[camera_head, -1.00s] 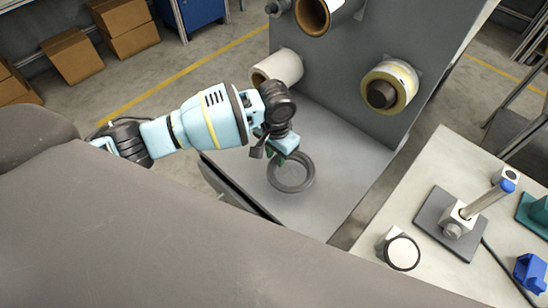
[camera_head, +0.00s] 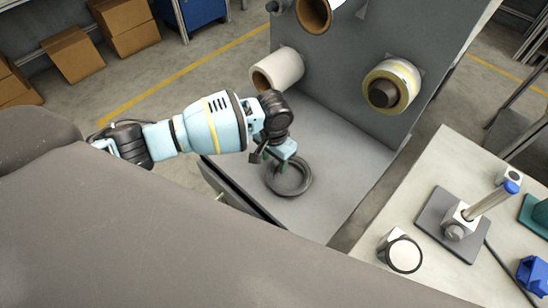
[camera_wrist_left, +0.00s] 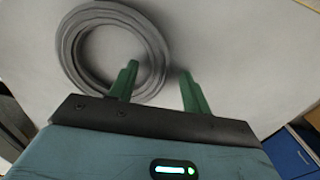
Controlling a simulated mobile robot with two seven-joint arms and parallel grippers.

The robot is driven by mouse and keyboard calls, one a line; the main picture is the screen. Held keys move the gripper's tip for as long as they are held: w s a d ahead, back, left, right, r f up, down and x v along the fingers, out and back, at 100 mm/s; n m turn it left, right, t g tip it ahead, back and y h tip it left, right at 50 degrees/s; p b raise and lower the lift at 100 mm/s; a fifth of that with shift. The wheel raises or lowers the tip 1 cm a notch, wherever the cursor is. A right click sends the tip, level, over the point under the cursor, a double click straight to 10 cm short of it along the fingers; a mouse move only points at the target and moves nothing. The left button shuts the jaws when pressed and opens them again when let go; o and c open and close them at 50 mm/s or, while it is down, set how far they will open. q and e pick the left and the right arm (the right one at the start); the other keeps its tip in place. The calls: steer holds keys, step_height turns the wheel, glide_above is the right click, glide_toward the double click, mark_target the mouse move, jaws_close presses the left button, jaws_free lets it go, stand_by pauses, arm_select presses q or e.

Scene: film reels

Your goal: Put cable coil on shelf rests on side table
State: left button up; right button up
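The cable coil (camera_head: 304,184) is a dark grey ring lying flat on the pale grey shelf (camera_head: 345,180) of a machine. It also shows at the upper left of the left wrist view (camera_wrist_left: 70,45). My left gripper (camera_head: 276,163) is at the coil's upper left side in the head view. In the left wrist view the gripper (camera_wrist_left: 158,85) is open, with one green finger over the coil's hole and the other outside its rim. Contact with the coil cannot be told. The side table (camera_head: 395,205) stands at the right. My right gripper is out of view.
A grey upright panel behind the shelf carries a white roll (camera_head: 277,70) and a yellowish roll (camera_head: 402,80). The side table holds a plate with a blue-tipped post (camera_head: 490,203), a round white-faced item (camera_head: 404,254) and a blue object (camera_head: 532,274). Its left back part is clear.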

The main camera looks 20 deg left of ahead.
arm_select(q)
step_height(320, 180, up, 12)
steer(key=p, duration=0.1)
steer(key=shift+r+p, duration=0.15)
steer(key=shift+p, duration=0.25)
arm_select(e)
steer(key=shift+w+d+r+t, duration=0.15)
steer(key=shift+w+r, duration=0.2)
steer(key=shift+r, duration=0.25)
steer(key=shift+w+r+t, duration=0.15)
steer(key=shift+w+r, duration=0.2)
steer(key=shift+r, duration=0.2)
arm_select(q)
steer(key=shift+s, duration=0.1)
